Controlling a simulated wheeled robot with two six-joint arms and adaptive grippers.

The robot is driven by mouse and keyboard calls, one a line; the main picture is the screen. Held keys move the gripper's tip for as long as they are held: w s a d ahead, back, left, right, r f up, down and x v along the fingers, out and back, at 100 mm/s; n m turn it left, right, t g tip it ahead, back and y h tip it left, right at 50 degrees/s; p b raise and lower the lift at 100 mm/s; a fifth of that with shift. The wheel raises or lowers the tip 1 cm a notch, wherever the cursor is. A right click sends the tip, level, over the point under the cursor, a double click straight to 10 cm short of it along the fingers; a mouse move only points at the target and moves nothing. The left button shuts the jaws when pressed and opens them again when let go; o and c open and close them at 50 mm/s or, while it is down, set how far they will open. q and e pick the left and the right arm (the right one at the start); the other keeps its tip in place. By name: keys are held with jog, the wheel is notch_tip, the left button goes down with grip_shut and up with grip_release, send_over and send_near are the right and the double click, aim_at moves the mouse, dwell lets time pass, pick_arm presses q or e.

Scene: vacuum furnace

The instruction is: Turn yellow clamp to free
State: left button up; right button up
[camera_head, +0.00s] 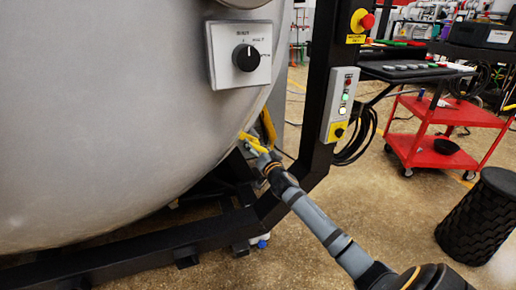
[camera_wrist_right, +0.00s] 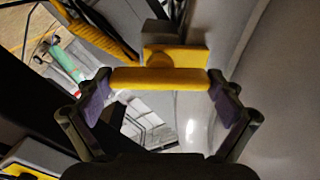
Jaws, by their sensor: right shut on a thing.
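The yellow clamp (camera_head: 252,141) is at the lower right edge of the large grey metal vessel in the head view, small and partly hidden by my gripper. In the right wrist view the clamp's yellow bar (camera_wrist_right: 160,78) runs crosswise, with a yellow block just behind it. My right gripper (camera_head: 266,157) is at the clamp, its arm coming in from the lower right. In the wrist view its two purple-padded fingers (camera_wrist_right: 162,98) sit at the two ends of the bar, shut on it. My left gripper is not in view.
The grey vessel (camera_head: 120,110) fills the left, with a black-knob panel (camera_head: 241,54) on it. A black frame post (camera_head: 318,90) with a button box (camera_head: 341,105) stands close right of the clamp. A red cart (camera_head: 440,130) and black ribbed cylinder (camera_head: 482,215) stand farther right.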

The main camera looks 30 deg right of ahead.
jog(key=shift+r+n+p, duration=0.1)
jog(key=shift+n+p, duration=0.3)
jog(key=shift+n, duration=1.6)
jog(key=shift+n+p, duration=0.55)
jog(key=shift+n, duration=0.35)
jog(key=n+p, duration=0.1)
jog(key=n, duration=0.3)
jog(key=shift+a+n, duration=0.1)
jog(key=shift+n, duration=0.2)
jog(key=n+p, duration=0.1)
jog(key=n, duration=0.3)
jog(key=shift+p, duration=0.35)
jog(key=shift+n, duration=0.4)
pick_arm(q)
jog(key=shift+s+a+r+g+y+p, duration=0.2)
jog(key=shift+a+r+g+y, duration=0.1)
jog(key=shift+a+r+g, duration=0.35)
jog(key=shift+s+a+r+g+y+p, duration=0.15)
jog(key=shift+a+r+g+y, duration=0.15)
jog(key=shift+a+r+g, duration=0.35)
pick_arm(e)
jog(key=shift+n, duration=1)
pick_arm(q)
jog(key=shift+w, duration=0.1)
